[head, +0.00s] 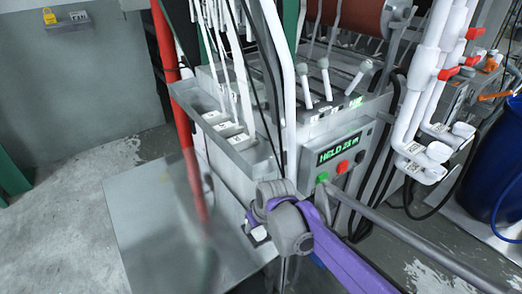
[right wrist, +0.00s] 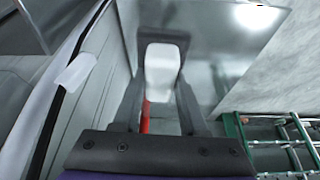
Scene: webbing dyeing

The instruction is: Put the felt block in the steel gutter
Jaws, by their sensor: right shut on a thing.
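In the right wrist view, a white block with rounded corners (right wrist: 162,68), which looks like the felt block, sits between the two dark fingers of my right gripper (right wrist: 160,88). The gripper is shut on it. In the head view my purple right arm reaches in from the lower right, its wrist in front of the machine; the fingers cannot be made out clearly there. The steel gutter (head: 262,150) runs along the machine's left side, above and left of my wrist. Several white labelled pieces stand in it. My left gripper is not in view.
White strands and rods rise from the gutter. A control panel with a display (head: 340,150) and levers are on the machine. A red pipe (head: 170,45) stands at the left. White pipes (head: 430,80) and a blue drum (head: 497,175) are at the right. The metal floor plate (head: 150,235) looks bare.

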